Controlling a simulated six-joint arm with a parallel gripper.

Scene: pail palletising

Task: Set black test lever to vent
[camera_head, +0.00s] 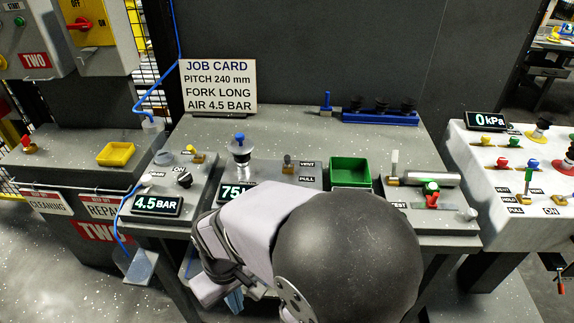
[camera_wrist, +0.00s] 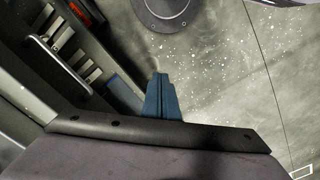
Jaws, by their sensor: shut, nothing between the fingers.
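A small dark-knobbed lever (camera_head: 288,160) stands on the middle panel, beside labels reading VENT and PULL; I take it for the black test lever. Which label it points to is too small to tell. A display (camera_head: 235,192) on that panel starts with 75; the rest is hidden by my arm. A blue-topped suction cup (camera_head: 239,150) stands left of the lever. My gripper (camera_head: 235,300) is low in front of the bench, mostly hidden behind my arm and well away from the lever. In the wrist view its blue fingers (camera_wrist: 163,97) are together and empty, over the speckled floor.
A green bin (camera_head: 350,172) stands right of the lever. Further right are a red-and-green clamp (camera_head: 431,192) and a white table (camera_head: 480,160) with more levers and a 0 kPa display. A 4.5 BAR display (camera_head: 157,204) and a job card (camera_head: 217,86) are left.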

